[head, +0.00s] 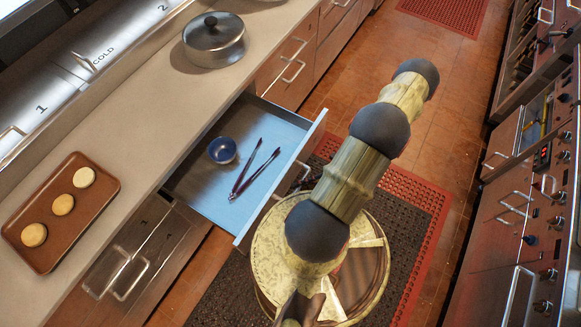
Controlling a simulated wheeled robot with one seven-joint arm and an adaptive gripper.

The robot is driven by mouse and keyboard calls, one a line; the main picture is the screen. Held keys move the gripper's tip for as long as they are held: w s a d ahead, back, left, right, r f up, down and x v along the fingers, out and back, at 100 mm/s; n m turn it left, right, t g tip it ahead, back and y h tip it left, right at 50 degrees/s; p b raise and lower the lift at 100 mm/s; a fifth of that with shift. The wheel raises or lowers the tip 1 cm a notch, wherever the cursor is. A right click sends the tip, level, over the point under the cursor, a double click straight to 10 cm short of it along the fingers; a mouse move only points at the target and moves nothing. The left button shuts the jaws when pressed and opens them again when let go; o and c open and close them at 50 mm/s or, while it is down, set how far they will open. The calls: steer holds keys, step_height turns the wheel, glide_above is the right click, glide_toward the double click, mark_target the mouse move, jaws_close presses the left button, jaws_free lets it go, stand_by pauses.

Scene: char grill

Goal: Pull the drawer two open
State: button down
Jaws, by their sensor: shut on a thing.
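The open drawer (209,186) is pulled out from the counter front at the middle of the head view, with a light blue-grey inside. Its front panel (313,132) faces lower right, towards my arm. It holds a small blue bowl (222,150) and dark tongs (247,178). My gripper (306,178) shows only as a small dark part at the outer side of the drawer front, mostly hidden behind my arm. It is shut on the drawer handle (296,184), of which little shows.
A lidded pot (214,38) and a brown tray (63,213) with three round buns stand on the counter (130,125). Closed drawers (288,65) lie beyond the open one. Ovens (535,180) line the right side. Dark and red mats (415,205) cover the aisle floor.

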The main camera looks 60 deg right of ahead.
steer(key=shift+s, duration=0.4)
steer(key=c, duration=1.8)
jaws_free()
steer(key=shift+d, duration=0.1)
steer(key=v, duration=1.2)
